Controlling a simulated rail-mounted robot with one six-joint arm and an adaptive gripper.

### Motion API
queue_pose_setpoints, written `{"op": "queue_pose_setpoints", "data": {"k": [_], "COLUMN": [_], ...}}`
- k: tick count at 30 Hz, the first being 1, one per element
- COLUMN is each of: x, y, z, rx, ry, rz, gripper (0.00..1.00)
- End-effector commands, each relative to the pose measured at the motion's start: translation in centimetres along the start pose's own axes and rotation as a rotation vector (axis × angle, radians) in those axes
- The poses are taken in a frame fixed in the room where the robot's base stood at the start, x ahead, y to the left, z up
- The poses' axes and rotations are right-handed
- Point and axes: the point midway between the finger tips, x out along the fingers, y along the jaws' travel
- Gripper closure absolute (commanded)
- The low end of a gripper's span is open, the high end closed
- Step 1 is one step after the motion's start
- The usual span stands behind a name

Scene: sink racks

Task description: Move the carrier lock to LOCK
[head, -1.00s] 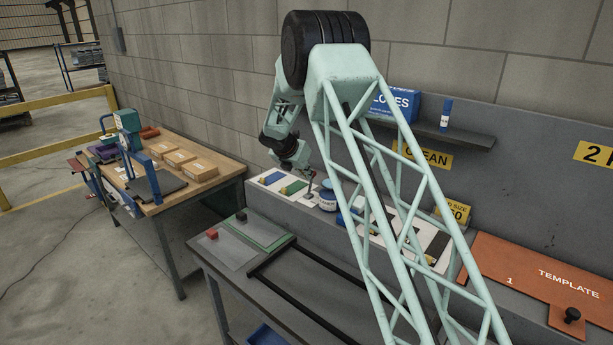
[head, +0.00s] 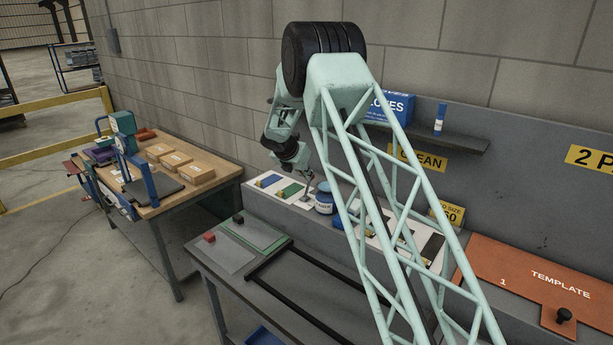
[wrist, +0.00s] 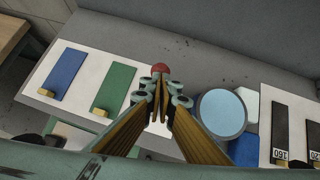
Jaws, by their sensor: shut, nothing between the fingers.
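My gripper (wrist: 160,98) is shut and empty in the wrist view, pointing over the grey bench. A round red knob (wrist: 160,68) shows just beyond its fingertips; whether they touch cannot be told. The knob may belong to the carrier lock, but no LOCK lettering is legible and its stem is hidden behind the fingers. In the head view my gripper (head: 307,192) is small, low over the white board beside the blue jar. A blue panel (wrist: 64,74) and a green panel (wrist: 114,87) lie on a white board left of the gripper.
The round blue-lidded jar (wrist: 221,113) stands close right of my gripper; it also shows in the head view (head: 324,200). Dark numbered strips (wrist: 281,135) lie farther right. Dark rails (head: 300,285) and a red block (head: 208,237) are on the lower table. Bare grey bench lies behind the knob.

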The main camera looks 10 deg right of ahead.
Motion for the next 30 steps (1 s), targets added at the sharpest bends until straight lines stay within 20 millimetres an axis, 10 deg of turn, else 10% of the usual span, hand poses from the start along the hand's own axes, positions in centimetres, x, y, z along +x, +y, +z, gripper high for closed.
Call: {"op": "queue_pose_setpoints", "data": {"k": [17,30], "x": [-1.3,-6.0], "y": [0.0,-0.1], "z": [-1.0,-1.6], "rx": [0.001,0.003], "ry": [0.0,-0.001], "rz": [0.0,-0.001], "gripper": [1.0,1.0]}}
